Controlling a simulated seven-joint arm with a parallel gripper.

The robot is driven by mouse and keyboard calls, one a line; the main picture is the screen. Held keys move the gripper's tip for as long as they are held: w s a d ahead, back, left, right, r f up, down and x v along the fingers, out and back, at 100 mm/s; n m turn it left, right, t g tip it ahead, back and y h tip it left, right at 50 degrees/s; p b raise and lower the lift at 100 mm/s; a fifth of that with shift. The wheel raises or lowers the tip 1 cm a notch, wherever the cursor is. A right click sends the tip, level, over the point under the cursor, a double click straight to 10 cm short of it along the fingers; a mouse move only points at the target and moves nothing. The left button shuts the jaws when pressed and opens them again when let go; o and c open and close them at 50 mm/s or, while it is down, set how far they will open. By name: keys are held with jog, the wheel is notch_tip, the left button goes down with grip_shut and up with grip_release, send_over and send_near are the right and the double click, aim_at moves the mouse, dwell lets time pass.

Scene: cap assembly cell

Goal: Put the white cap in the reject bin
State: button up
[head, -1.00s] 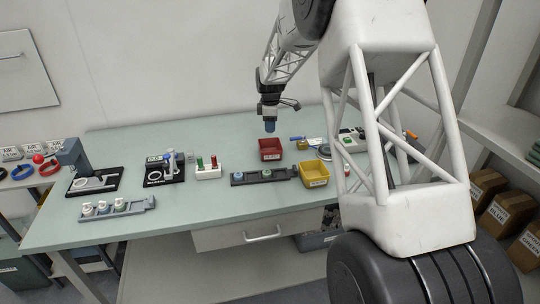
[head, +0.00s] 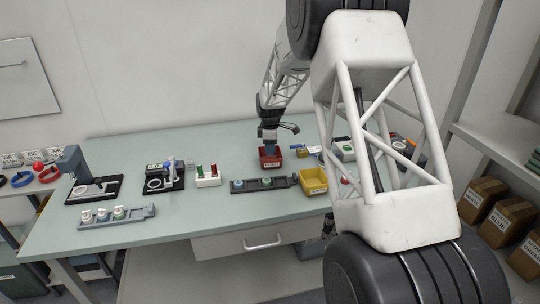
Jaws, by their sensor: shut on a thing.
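The red bin (head: 271,163) with a white label on its front stands near the middle of the table, right of the test-tube block. My gripper (head: 270,150) points down with its blue-grey fingertips over the red bin, at or just above its rim. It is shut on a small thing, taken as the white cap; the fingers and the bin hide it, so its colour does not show. I cannot tell how far the fingertips reach into the bin.
A yellow bin (head: 313,181) stands close at the right front. A dark rack (head: 282,182) with two round pieces lies before the red bin. A white block (head: 208,180) holds red and green pieces. A grey rack (head: 140,213) bears several white-topped pieces.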

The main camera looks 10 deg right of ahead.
jog(key=shift+f, duration=1.85)
jog(key=shift+f, duration=0.35)
jog(key=o, duration=0.7)
jog(key=shift+c, duration=0.2)
jog(key=shift+r, duration=0.15)
notch_tip(320, 180, up, 12)
jog(key=shift+r, duration=0.2)
jog(key=shift+s+r, duration=0.1)
